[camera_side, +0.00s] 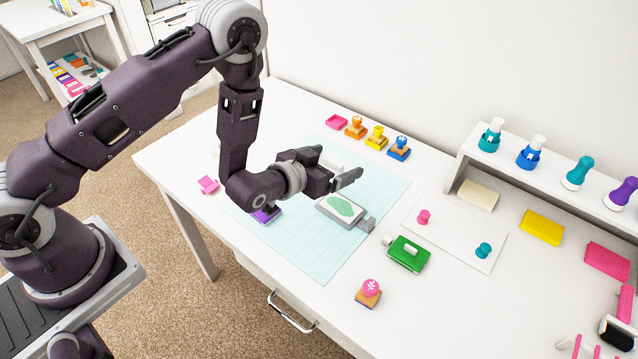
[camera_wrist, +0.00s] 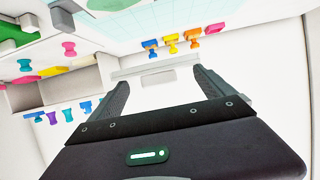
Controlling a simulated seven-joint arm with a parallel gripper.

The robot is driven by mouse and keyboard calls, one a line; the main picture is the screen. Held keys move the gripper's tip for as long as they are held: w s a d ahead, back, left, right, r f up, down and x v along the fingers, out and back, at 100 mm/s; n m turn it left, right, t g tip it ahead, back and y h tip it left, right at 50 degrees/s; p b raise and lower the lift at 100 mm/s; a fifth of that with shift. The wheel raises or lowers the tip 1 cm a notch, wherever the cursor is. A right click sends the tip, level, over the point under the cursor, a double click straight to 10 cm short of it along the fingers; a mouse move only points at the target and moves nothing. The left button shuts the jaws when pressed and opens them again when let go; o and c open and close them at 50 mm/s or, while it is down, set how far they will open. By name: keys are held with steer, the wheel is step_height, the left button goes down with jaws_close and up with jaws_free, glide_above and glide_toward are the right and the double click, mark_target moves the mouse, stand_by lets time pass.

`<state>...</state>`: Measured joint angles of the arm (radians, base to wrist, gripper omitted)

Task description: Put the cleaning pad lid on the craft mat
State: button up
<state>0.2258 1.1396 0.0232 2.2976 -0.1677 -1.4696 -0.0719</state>
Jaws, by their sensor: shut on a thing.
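The cleaning pad (camera_side: 341,207), a pale grey tray with a green pad showing, sits open on the light teal craft mat (camera_side: 300,253). My gripper (camera_side: 338,166) is just above and behind the pad, over the mat. In the wrist view my gripper (camera_wrist: 158,78) has its fingers at the two ends of a thin whitish piece, which looks like the cleaning pad lid (camera_wrist: 155,68). In the side view the lid is mostly hidden behind the fingers. I cannot tell whether it touches the mat.
Orange, yellow and blue stamps (camera_side: 376,137) line the back. A purple block (camera_side: 265,215) is under my wrist. The mat's front part is clear.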

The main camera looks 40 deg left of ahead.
steer(key=a, duration=1.2)
steer(key=f, duration=1)
steer(key=shift+s+a+f, duration=0.15)
steer(key=shift+s+a, duration=0.25)
steer(key=shift+f, duration=0.25)
